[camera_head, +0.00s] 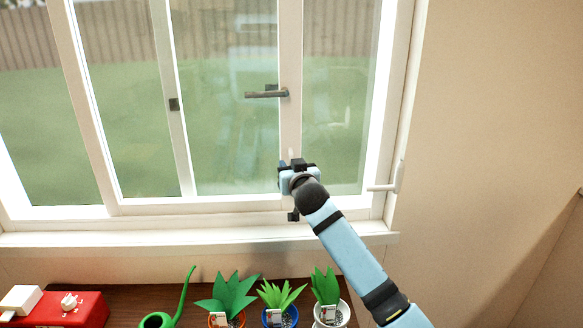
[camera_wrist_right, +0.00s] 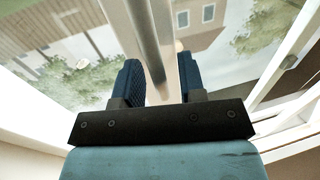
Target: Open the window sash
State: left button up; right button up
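The window sash (camera_head: 292,45) is a white-framed glass panel with a dark, roughly horizontal handle (camera_head: 268,93) on its upright stile. My right gripper (camera_head: 297,166) is in front of the lower part of that stile, below the handle. In the right wrist view, the two blue fingers of my right gripper (camera_wrist_right: 160,78) are apart, with a pale upright bar (camera_wrist_right: 152,40) showing between them. I cannot tell whether either finger touches the bar. My left gripper is not in view.
A white lever (camera_head: 388,187) sticks out at the lower right of the frame. Below the white sill (camera_head: 180,238), a brown surface holds several potted plants (camera_head: 273,300), a green watering can (camera_head: 160,318) and a red box (camera_head: 75,312). The wall (camera_head: 480,130) on the right is bare.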

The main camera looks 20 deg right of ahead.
grip_shut()
jog(key=d, duration=0.2)
jog(key=s+d+p, duration=0.1)
jog(key=d, duration=0.1)
jog(key=shift+s+d, duration=0.15)
jog(key=shift+d, duration=0.15)
grip_release()
jog(key=shift+a, duration=0.2)
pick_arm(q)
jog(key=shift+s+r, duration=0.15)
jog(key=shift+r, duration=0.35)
pick_arm(e)
jog(key=shift+d, duration=0.1)
